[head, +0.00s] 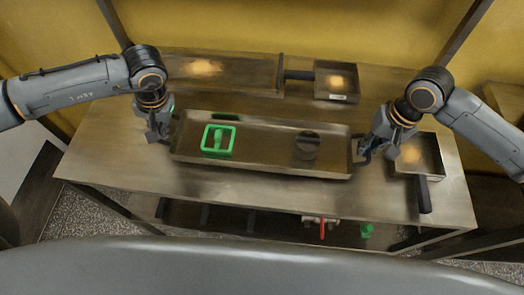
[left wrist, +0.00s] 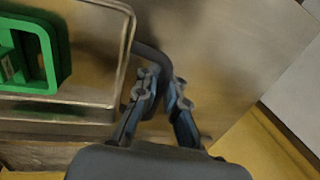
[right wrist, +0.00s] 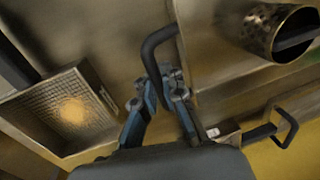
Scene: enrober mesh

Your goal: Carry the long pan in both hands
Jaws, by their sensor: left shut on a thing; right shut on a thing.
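The long pan (head: 262,165) is a shallow metal tray with a dark handle at each short end. It lies across the middle of the head view, over the table. My left gripper (head: 158,132) is shut on its left handle, which shows as a dark bar in the left wrist view (left wrist: 152,55). My right gripper (head: 366,151) is shut on its right handle, a dark loop in the right wrist view (right wrist: 151,50). A green square frame (head: 233,141) and a dark round thing (head: 307,146) are in the pan. I cannot tell whether the pan touches the table.
The metal table (head: 110,165) has bare top at its left and front. A small pan with a mesh base (head: 431,155) lies right of my right gripper. Another small pan (head: 336,96) and a wide tray (head: 220,72) are at the back. A green thing (head: 367,231) is below the table.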

